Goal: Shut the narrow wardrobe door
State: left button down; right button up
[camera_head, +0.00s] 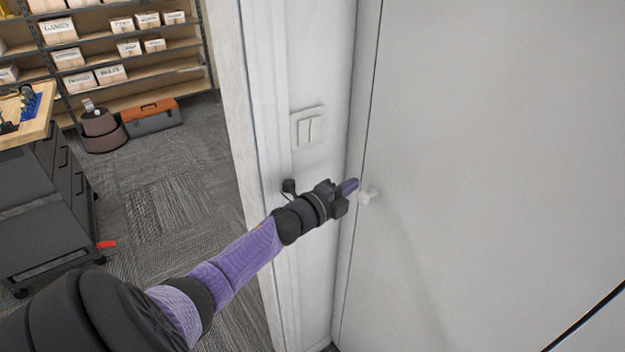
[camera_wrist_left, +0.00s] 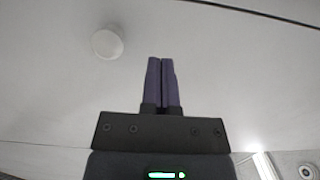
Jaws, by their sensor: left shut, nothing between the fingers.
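The wardrobe door (camera_head: 490,150) is a tall pale grey panel filling the right of the head view. Its left edge shows as a thin dark line beside the white frame, and I cannot tell whether it is fully flush. A small round white knob (camera_head: 368,195) sits near that edge; it also shows in the left wrist view (camera_wrist_left: 107,42). My left gripper (camera_head: 352,187) is shut and empty, its purple fingertips just left of the knob. In the wrist view its fingers (camera_wrist_left: 162,82) point at the panel; whether they touch it is unclear. My right gripper is out of view.
A white light switch (camera_head: 308,127) is on the wall above my left wrist. At left are a workbench with drawers (camera_head: 60,180), shelves of labelled boxes (camera_head: 110,75) and an orange-lidded toolbox (camera_head: 152,116). Grey carpet (camera_head: 170,200) lies open between.

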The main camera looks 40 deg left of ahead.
pick_arm(q)
jog(key=s+a, duration=0.2)
jog(key=s, duration=0.6)
jog(key=s+d+f+n+g+y+b, duration=0.1)
jog(key=s+f+n+g+b, duration=0.2)
jog(key=f, duration=0.7)
jog(key=s+d+f+n+g+y, duration=0.15)
jog(key=s+f+n, duration=0.3)
jog(key=f, duration=0.55)
jog(key=s+d+f+n+g+y+b, duration=0.1)
jog(key=s+f+n+g+b, duration=0.2)
jog(key=f, duration=0.6)
jog(key=s+d+f+n+g+b, duration=0.1)
jog(key=s+d+f+n+g, duration=0.1)
jog(key=s+f, duration=0.4)
jog(key=s+d+f+n+g+h+b, duration=0.1)
jog(key=s+d+f+g, duration=0.3)
jog(key=s, duration=0.7)
jog(key=s+d+f+n+g+b, duration=0.1)
jog(key=s+d+f+n+g, duration=0.2)
jog(key=s+d+f, duration=0.5)
jog(key=shift+s+f+g+h+b, duration=0.35)
jog(key=shift+s+f+g, duration=0.1)
jog(key=shift+s, duration=0.25)
